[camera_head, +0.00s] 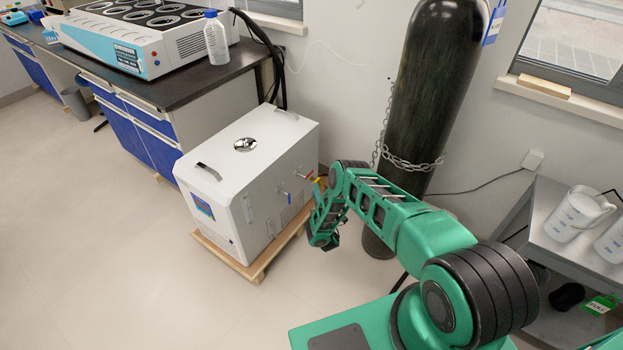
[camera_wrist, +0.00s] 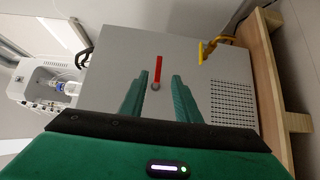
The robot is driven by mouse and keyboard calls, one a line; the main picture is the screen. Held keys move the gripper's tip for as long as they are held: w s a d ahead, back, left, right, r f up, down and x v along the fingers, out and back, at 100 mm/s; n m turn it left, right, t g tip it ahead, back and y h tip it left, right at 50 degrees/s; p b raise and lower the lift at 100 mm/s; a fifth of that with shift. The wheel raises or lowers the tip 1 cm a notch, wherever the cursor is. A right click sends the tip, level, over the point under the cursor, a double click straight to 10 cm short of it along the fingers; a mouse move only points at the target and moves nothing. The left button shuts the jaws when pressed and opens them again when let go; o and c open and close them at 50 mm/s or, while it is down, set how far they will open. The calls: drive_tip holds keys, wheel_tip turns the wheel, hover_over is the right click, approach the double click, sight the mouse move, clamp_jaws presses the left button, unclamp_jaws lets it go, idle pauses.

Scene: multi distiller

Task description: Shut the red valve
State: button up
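The red valve (camera_wrist: 158,70) is a flat red lever on a grey stem on the side panel of a white box-shaped machine (camera_head: 250,165). In the wrist view the lever points up the picture, with its stem at the lower end. My gripper (camera_wrist: 156,92) is open, with one finger on each side of the valve and a visible gap to each. I cannot tell how far the fingertips are from the panel. In the head view a small red part (camera_head: 306,177) shows beside my arm, and my gripper is largely hidden by my wrist.
A yellow valve (camera_wrist: 212,46) is on the same panel, near a vent grille (camera_wrist: 232,102). The machine stands on a wooden pallet (camera_head: 256,268). A chained dark gas cylinder (camera_head: 425,90) stands behind my arm. The floor at left is clear.

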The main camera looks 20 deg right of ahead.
sight(311, 174)
drive_tip(key=w, duration=0.3)
drive_tip(key=w+d, duration=0.1)
drive_tip(key=w, duration=0.6)
drive_tip(key=shift+w+d, duration=0.2)
drive_tip(key=shift+w, duration=0.1)
clamp_jaws()
